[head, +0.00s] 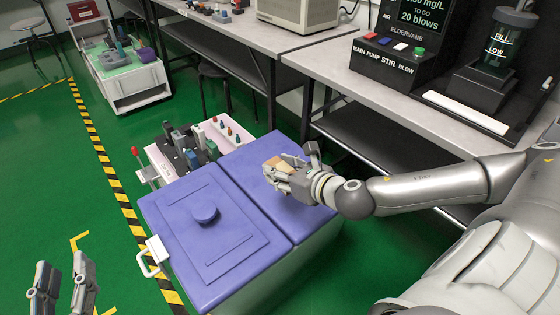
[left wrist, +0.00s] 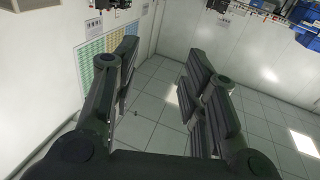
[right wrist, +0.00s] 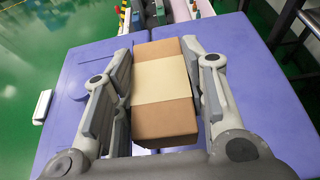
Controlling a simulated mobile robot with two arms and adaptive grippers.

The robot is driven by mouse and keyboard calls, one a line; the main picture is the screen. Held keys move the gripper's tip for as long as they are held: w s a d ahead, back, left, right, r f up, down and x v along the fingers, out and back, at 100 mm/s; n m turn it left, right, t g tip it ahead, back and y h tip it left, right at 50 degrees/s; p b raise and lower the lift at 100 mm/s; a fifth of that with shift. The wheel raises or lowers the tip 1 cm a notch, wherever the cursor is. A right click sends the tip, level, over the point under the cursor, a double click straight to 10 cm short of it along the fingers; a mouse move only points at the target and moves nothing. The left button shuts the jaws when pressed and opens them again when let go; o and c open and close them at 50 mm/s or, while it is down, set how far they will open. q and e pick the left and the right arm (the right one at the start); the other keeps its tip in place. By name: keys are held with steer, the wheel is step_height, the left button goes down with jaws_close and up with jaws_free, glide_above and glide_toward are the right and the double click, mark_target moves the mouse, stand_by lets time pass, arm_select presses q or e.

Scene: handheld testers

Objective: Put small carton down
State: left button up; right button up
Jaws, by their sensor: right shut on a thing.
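The small carton is a brown box with a wide cream band. It sits between the fingers of my right gripper in the right wrist view, where the carton (right wrist: 163,82) shows its top and near end. My right gripper (right wrist: 160,90) is shut on its two long sides. In the head view the right gripper (head: 285,172) is over the right part of the purple-lidded chest (head: 262,222), with the carton (head: 279,163) partly hidden by the fingers. I cannot tell whether the carton touches the lid. My left gripper (head: 62,290) is open and empty at the lower left; its spread fingers (left wrist: 160,95) show in the left wrist view.
The chest lid has a round knob (head: 205,213) on its left part and a white handle (head: 153,256) at its left side. A tray of testers (head: 187,150) stands behind it. A grey bench (head: 400,95) with a pump console (head: 388,65) runs along the right.

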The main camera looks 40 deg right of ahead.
steer(key=shift+s+a+r, duration=0.35)
steer(key=shift+s+r, duration=0.05)
steer(key=shift+s, duration=0.25)
steer(key=w+a+r+m+h, duration=0.1)
steer(key=w+a+r, duration=0.3)
steer(key=a+r, duration=1)
arm_select(q)
step_height(320, 180, down, 21)
steer(key=s+a+g+y+p, duration=0.1)
steer(key=g+y+p, duration=0.1)
steer(key=g+p, duration=0.75)
steer(key=s+a+f+g+y+p, duration=0.15)
steer(key=s+a+f+p, duration=0.25)
steer(key=s+f+p, duration=0.75)
steer(key=s+a+f+g+p, duration=0.1)
steer(key=s+a+g+p, duration=0.1)
steer(key=s, duration=0.9)
steer(key=s+a+f+g+p, duration=0.2)
steer(key=s+p, duration=0.4)
steer(key=s, duration=0.6)
steer(key=shift+a+g+y, duration=0.45)
steer(key=shift+g, duration=0.55)
arm_select(e)
step_height(320, 180, up, 31)
steer(key=d, duration=0.2)
steer(key=shift+f, duration=0.2)
arm_select(q)
steer(key=shift+f, duration=0.1)
